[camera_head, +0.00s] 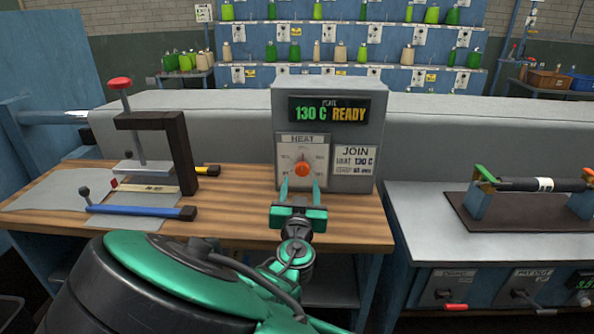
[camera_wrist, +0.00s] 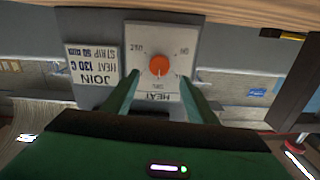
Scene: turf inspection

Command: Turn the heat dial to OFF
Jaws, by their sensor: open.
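The heat dial (camera_head: 302,168) is a round orange knob on a pale plate marked HEAT, on the front of a grey control box (camera_head: 380,100). The box display reads 130 C READY. The dial also shows in the wrist view (camera_wrist: 159,66), where the plate appears upside down with small markings around the knob. A pale mark on the knob points toward the HEAT lettering. My gripper (camera_head: 300,183) is open in front of the dial, fingers pointing at it. In the wrist view its fingers (camera_wrist: 161,76) lie either side of the knob, apparently not touching it.
A JOIN card (camera_head: 356,161) is beside the dial. A dark press with a red knob (camera_head: 120,84) and a blue-handled tool (camera_head: 140,210) lie left on the wooden bench (camera_head: 235,200). A grey side table (camera_head: 480,240) holds a black roller (camera_head: 540,184).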

